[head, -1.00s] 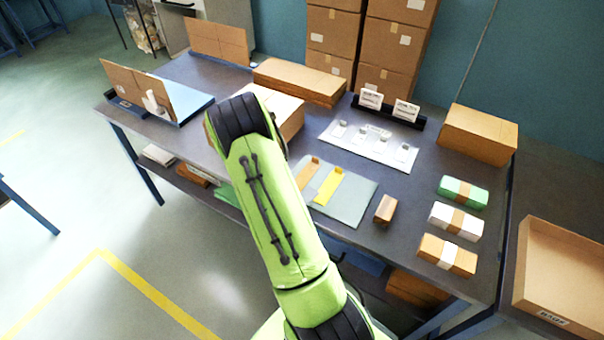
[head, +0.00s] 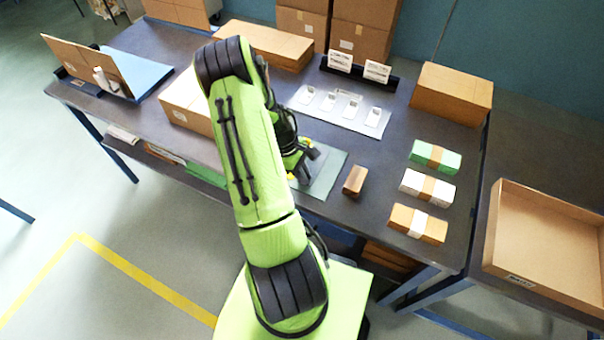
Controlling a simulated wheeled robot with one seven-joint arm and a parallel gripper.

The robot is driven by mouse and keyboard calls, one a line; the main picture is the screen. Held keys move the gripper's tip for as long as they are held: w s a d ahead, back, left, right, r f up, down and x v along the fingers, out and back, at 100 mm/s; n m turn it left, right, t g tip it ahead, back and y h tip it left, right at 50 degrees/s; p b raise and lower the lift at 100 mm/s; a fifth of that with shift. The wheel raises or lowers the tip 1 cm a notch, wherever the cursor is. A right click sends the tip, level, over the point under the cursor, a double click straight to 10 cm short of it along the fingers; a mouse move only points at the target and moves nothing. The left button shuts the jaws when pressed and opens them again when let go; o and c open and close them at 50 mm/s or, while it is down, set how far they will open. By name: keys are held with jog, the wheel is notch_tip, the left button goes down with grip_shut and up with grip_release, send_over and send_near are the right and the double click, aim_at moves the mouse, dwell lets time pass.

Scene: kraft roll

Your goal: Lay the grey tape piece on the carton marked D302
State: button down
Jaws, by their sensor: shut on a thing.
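My gripper (head: 307,172) is low over the grey-green mat (head: 328,175), partly hidden behind my own arm. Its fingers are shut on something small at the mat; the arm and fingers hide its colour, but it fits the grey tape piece. A bit of yellow shows on the mat beside the gripper. A pale-topped carton (head: 180,101) lies left of my arm, partly hidden by it. An open brown carton (head: 545,240) stands at the far right with a label on its front. I cannot read D302 on any carton.
A small brown block (head: 355,181) stands right of the mat. Green (head: 435,156), white (head: 427,187) and orange (head: 418,224) banded packs line the right side. A white sheet with small pieces (head: 345,118) lies behind the mat. A closed carton (head: 450,93) stands back right.

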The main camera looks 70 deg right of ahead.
jog(key=shift+f, duration=0.15)
jog(key=shift+f, duration=0.15)
jog(key=c, duration=1.3)
grip_release()
jog(key=shift+r, duration=0.4)
jog(key=p+v, duration=0.2)
jog(key=v, duration=1)
